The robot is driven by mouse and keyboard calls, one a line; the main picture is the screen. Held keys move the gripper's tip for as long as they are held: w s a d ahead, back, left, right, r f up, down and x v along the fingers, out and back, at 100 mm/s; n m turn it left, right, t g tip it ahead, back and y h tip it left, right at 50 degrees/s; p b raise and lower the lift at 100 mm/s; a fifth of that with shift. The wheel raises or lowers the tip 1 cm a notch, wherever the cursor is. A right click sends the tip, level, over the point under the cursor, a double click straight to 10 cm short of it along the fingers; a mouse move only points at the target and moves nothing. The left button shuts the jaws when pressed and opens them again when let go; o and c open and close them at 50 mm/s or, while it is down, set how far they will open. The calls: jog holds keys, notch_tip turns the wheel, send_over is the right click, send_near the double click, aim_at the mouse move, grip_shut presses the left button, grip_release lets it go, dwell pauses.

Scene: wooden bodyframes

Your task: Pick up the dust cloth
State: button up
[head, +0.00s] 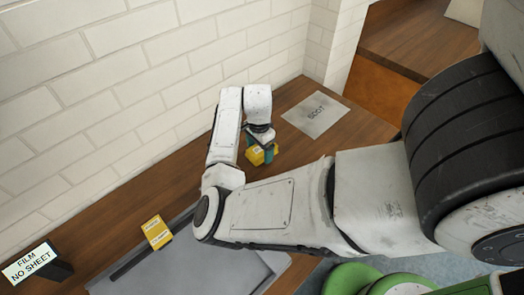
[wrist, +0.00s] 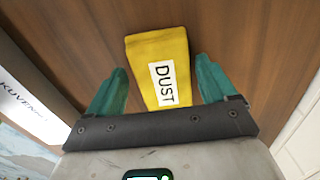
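The dust cloth (wrist: 155,48) is a yellow folded piece with a white label reading DUST, lying on the brown wooden surface in the wrist view. My gripper (wrist: 162,82) is open, with one teal finger on each side of the cloth and a narrow gap showing on both sides. In the head view the yellow cloth (head: 255,156) shows under my gripper (head: 262,151) on the wooden bench, partly hidden by the fingers.
A second yellow piece with a label (head: 157,232) lies by a grey tray (head: 190,270). A sign reading FILM NO SHEET (head: 30,264) stands at lower left. A grey labelled sheet (head: 316,114) lies beyond my gripper. A white brick wall (head: 130,90) runs behind the bench.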

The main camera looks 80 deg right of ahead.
aim_at(259, 150)
jog(key=c, duration=0.8)
jog(key=shift+r, duration=0.1)
jog(key=shift+c, duration=0.2)
jog(key=shift+r, duration=0.45)
notch_tip(259, 150, up, 2)
jog(key=shift+r, duration=0.15)
jog(key=s+a+r+b, duration=0.1)
jog(key=s+a+r, duration=0.7)
jog(key=a, duration=0.3)
jog(key=shift+s+r+b, duration=0.25)
jog(key=shift+r+b, duration=0.1)
jog(key=shift+r, duration=0.5)
jog(key=shift+a, duration=0.1)
jog(key=o, duration=0.5)
jog(key=c, duration=0.4)
